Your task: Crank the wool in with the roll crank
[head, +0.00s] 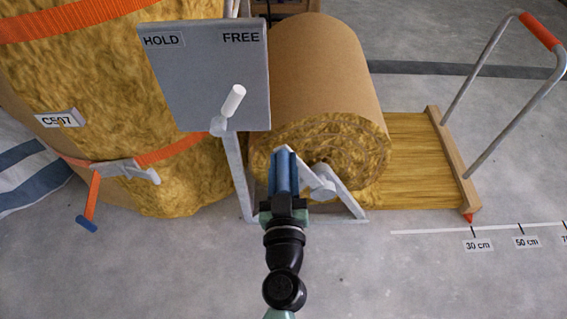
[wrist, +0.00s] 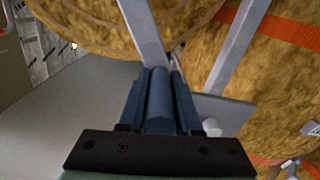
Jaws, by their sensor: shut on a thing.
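The wool roll (head: 315,85), wrapped in brown paper, lies on a grey metal stand with its yellow spiral end facing me. A flat strip of wool (head: 405,160) runs out from it to the right, ending at a wooden bar (head: 452,160). A red pointer (head: 468,217) on the bar sits about at the 30 cm mark. My gripper (head: 286,165) is in front of the roll's end, shut on the blue grip of the roll crank (wrist: 160,100). The crank's grey arm shows partly behind my fingers. A white-knobbed lever (head: 232,100) below the HOLD/FREE plate leans right, towards FREE.
A large strapped wool bundle (head: 110,100) with orange bands stands at the left. A tubular handle (head: 525,90) with an orange grip rises from the bar. A floor scale (head: 490,229) lies at the lower right. The front floor is clear.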

